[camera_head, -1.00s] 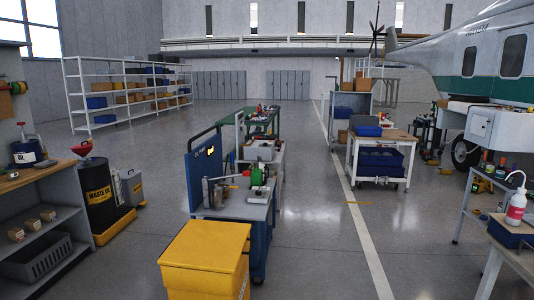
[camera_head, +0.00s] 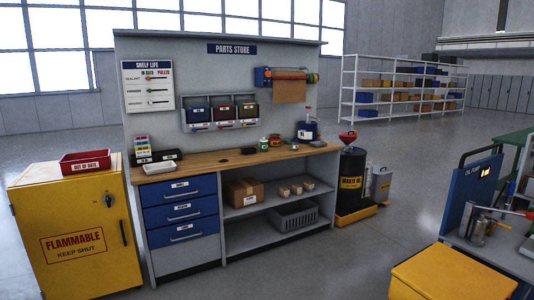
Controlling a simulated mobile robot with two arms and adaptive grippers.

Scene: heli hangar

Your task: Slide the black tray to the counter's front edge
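The wood-topped counter (camera_head: 205,164) of the parts store stands left of centre, across open floor. Small dark box-like items lie at its left end, one at the back (camera_head: 169,155) and one beside it (camera_head: 143,161). A small dark flat thing (camera_head: 248,151) lies near the middle of the top. I cannot tell at this distance which of these is the black tray. A shallow white tray (camera_head: 158,167) lies near the counter's front left edge. Neither of my grippers is in view.
A yellow flammable cabinet (camera_head: 75,235) with a red bin (camera_head: 86,162) on top stands left of the counter. A black waste oil drum (camera_head: 351,178) stands at its right end. A yellow-lidded bin (camera_head: 450,275) is at lower right. The floor between is clear.

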